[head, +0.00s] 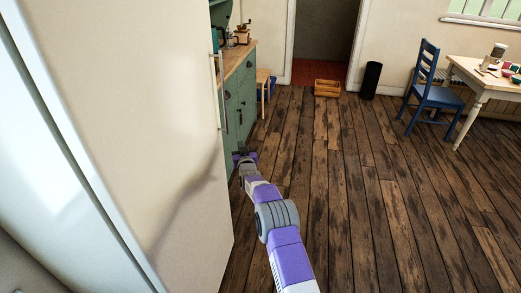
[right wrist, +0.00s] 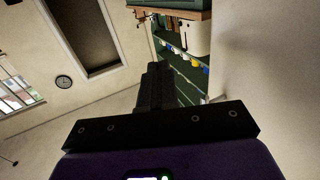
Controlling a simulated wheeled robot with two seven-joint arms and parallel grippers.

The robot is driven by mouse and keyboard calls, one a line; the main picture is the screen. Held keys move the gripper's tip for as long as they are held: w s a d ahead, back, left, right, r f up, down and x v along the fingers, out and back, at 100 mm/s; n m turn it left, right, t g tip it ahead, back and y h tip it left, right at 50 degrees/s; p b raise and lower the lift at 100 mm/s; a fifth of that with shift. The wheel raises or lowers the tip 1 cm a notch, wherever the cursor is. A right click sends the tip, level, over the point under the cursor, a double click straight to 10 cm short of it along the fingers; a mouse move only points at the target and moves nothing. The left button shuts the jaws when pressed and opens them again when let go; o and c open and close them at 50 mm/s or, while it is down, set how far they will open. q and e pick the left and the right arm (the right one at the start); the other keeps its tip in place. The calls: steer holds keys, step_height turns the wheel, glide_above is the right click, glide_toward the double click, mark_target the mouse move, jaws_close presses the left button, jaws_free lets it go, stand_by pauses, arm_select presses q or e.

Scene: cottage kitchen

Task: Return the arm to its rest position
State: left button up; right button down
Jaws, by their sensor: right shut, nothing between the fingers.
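My right arm (head: 280,220), purple, white and grey, reaches forward from the bottom of the head view. Its gripper (head: 241,152) is just past the edge of a large cream door or panel, close to the green cabinet. In the right wrist view the black fingers (right wrist: 159,80) are together with nothing between them. My left gripper is not in the head view.
The cream panel (head: 150,120) with a vertical handle fills the left, close beside my right arm. A green cabinet (head: 241,95) stands beyond it. A wooden crate (head: 327,88), black bin (head: 371,80), blue chair (head: 432,90) and table (head: 470,72) are farther back. The wooden floor at right is clear.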

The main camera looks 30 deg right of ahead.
steer(key=s+d+p, duration=0.1)
steer(key=s+d, duration=0.3)
steer(key=shift+s+d, duration=0.25)
steer(key=shift+d, duration=0.15)
steer(key=s+a+f+g+y+p, duration=0.2)
steer(key=s+a+f+g+y, duration=0.15)
steer(key=s+a+f, duration=0.5)
steer(key=s+a+f+g+y+p, duration=0.15)
steer(key=s+a+f+g, duration=0.35)
steer(key=a+f, duration=0.55)
steer(key=s+a+f+g+y, duration=0.1)
steer(key=s+a+g+y, duration=0.1)
steer(key=s+a, duration=0.4)
steer(key=s+a+f+n+g+y+p, duration=0.1)
steer(key=s+a+g, duration=0.2)
steer(key=s, duration=1.3)
steer(key=s+a+g+y+p, duration=0.1)
steer(key=s+a+g+y, duration=0.1)
steer(key=s+a, duration=0.7)
steer(key=s, duration=0.3)
steer(key=shift+a+f+n+g+y, duration=0.3)
steer(key=shift+a+f+g, duration=0.05)
steer(key=shift+f, duration=0.05)
